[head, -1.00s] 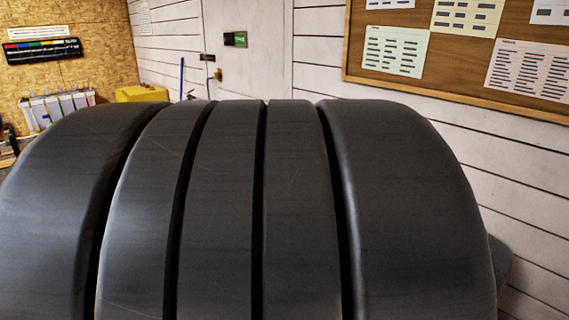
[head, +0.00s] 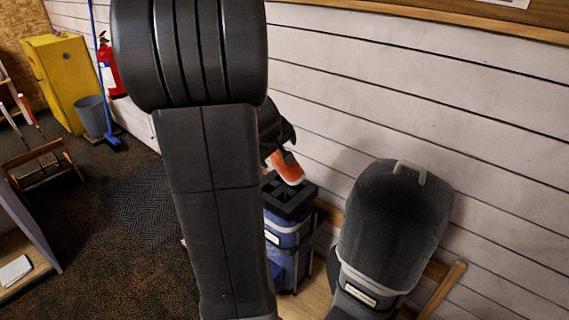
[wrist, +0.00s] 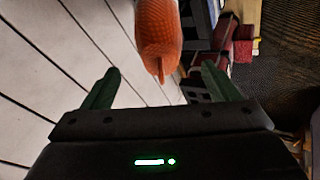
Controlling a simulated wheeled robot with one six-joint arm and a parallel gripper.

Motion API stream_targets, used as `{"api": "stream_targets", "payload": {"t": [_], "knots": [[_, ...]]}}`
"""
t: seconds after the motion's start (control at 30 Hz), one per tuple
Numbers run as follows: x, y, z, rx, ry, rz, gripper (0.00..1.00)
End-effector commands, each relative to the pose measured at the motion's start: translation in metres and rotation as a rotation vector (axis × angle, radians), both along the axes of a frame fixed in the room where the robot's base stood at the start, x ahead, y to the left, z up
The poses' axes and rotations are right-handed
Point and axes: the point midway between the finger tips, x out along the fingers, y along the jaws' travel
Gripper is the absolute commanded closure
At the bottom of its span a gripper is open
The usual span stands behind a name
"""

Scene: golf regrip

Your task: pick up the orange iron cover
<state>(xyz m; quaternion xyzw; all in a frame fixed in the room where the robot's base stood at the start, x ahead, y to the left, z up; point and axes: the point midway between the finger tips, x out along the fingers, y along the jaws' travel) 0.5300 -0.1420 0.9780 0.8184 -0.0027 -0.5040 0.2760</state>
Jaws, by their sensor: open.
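The orange iron cover (head: 288,167) shows just above the black divided top of a blue golf bag (head: 282,235). In the wrist view the cover (wrist: 158,32) has a textured surface, and its narrow tip points down the picture between my two green fingers. My gripper (wrist: 160,71) is open, with one finger on either side of that tip and a gap on both sides. In the head view my dark wrist partly hides the cover, and my fingers are hard to make out. What supports the cover is hidden.
A dark grey hooded golf bag (head: 395,220) stands close to the right of the blue bag. The white plank wall (head: 400,100) is right behind both. A yellow cabinet (head: 57,80), grey bin (head: 93,115) and fire extinguisher (head: 110,68) are far left.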

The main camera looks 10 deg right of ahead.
Motion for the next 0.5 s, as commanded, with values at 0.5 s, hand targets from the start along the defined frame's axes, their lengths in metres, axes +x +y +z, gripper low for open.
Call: {"api": "stream_targets", "payload": {"t": [0.5], "knots": [[0.026, -0.013, -0.041, 0.002, 0.002, -0.001, 0.18]]}}
